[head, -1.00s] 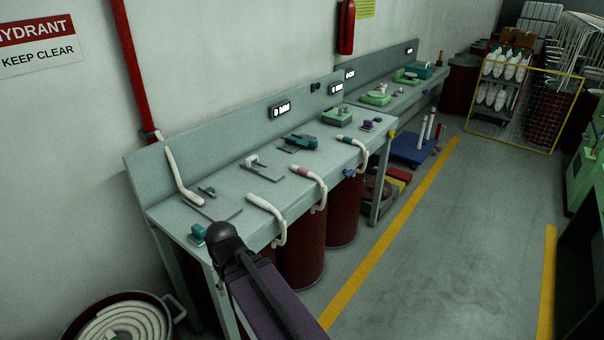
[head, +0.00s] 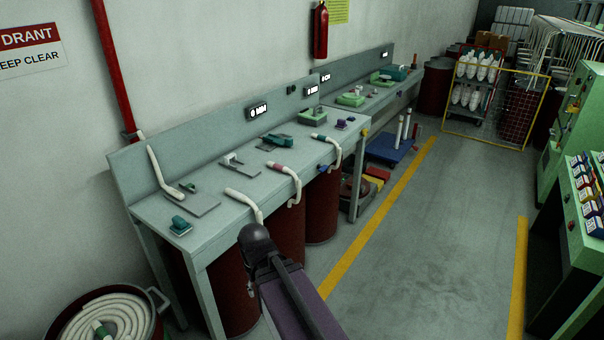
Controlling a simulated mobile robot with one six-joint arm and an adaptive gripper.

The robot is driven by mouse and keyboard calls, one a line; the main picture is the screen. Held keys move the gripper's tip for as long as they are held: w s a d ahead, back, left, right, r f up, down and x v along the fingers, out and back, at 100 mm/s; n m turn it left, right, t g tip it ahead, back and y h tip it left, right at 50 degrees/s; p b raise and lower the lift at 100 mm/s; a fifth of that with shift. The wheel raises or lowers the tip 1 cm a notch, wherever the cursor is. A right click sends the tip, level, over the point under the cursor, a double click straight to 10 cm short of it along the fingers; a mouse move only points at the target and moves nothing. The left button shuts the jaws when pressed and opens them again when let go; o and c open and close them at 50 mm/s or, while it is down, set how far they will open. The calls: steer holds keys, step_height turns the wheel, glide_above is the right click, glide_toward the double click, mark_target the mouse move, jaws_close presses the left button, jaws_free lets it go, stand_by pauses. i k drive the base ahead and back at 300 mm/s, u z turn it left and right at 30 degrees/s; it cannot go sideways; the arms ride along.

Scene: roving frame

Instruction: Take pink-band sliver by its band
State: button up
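The pink-band sliver (head: 293,177) is a pale rope lying on the grey-green bench (head: 205,228). Its pink band (head: 276,167) is near its end on the bench top, and its other end bends down over the front edge. A plain pale sliver (head: 242,197) lies nearer, and a teal-band sliver (head: 336,148) lies farther along. My dark, purple-sided arm rises from the bottom of the head view, in front of the bench's near part. No gripper fingers show, and nothing is seen touching the pink band.
Dark red cans (head: 322,207) stand under the bench. A can of coiled sliver (head: 62,328) is at lower left. A pale sliver (head: 157,170) leans on the backboard. The aisle floor (head: 420,250) is clear; a green machine (head: 575,215) borders it at right.

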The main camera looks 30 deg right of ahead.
mark_target(274, 165)
steer(key=z, duration=0.3)
steer(key=k, duration=0.85)
steer(key=z, duration=0.6)
steer(key=i, duration=1.55)
steer(key=u, duration=0.35)
steer(key=i, duration=0.65)
steer(key=u, duration=0.3)
